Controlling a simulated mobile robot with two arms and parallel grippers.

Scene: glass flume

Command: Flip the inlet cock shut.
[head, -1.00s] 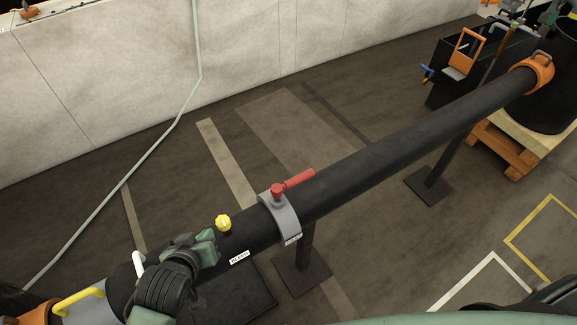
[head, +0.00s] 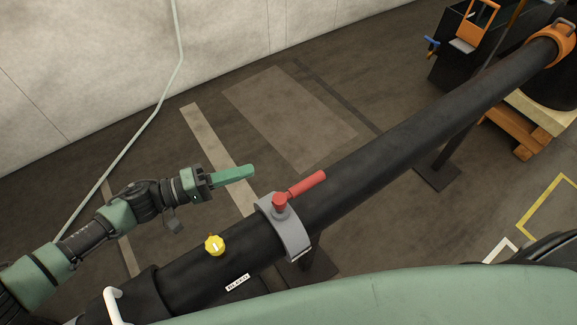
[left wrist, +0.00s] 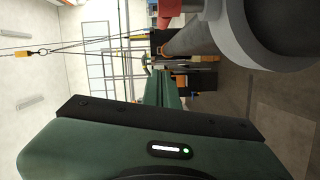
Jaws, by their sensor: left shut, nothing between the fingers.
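A cock with a red lever (head: 306,184) sits on a grey collar (head: 290,232) around the black pipe. Its lever points up and right in the head view, roughly along the pipe. My left gripper (head: 250,171) is shut and empty, with its green fingers pointing right, just up and left of the lever and apart from it in the picture. The left fingers (left wrist: 163,85) also show in the left wrist view, where the pipe and a pale ring fill the upper right. My right gripper is not in view.
A yellow knob (head: 214,245) stands on the pipe left of the collar, near a white label (head: 238,282). The black pipe (head: 420,125) runs on to an orange clamp (head: 553,40). Open floor (head: 290,110) lies behind the pipe.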

